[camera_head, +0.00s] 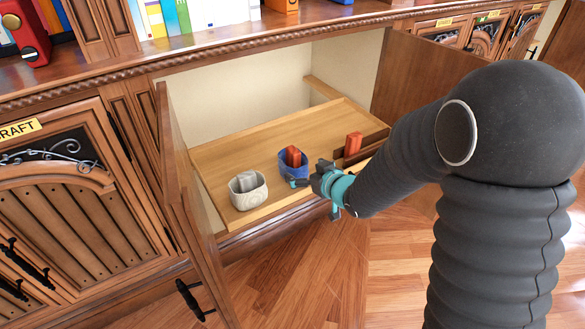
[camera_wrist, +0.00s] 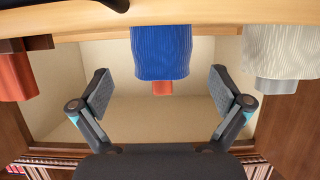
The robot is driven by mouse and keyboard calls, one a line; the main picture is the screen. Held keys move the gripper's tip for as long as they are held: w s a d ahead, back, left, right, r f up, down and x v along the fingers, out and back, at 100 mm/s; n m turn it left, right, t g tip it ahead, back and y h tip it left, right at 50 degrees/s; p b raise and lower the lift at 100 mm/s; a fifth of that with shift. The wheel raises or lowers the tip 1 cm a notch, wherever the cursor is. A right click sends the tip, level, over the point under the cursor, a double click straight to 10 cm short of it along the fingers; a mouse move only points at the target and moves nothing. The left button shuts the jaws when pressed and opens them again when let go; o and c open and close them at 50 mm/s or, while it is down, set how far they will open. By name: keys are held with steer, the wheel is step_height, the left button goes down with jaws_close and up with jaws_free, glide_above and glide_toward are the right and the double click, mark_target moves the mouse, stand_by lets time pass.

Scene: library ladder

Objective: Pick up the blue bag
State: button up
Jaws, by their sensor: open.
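The blue bag (camera_head: 292,173) stands on the wooden shelf board of an open cabinet, with a red item (camera_head: 293,155) sticking out of its top. In the wrist view, which looks upside down, the blue bag (camera_wrist: 161,50) hangs at the top centre, between the two spread fingers in the picture. My gripper (camera_head: 308,177) is open and empty, just right of and in front of the bag. In the wrist view my gripper (camera_wrist: 160,80) shows a finger on each side, with clear gaps to the bag. The bag's right front is partly hidden by my gripper in the head view.
A whitish bag (camera_head: 248,200) with a grey item stands left of the blue bag. A brown holder (camera_head: 345,161) with a red item is to the right. Open cabinet doors flank the opening at left (camera_head: 190,215) and right (camera_head: 425,72). The board behind the bags is clear.

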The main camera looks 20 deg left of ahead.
mark_target(298, 164)
steer(key=shift+r+x, duration=0.15)
steer(key=shift+x, duration=1.45)
steer(key=shift+r+x, duration=0.15)
steer(key=shift+x, duration=1.5)
steer(key=shift+a, duration=0.1)
steer(key=shift+c, duration=0.3)
steer(key=c, duration=1)
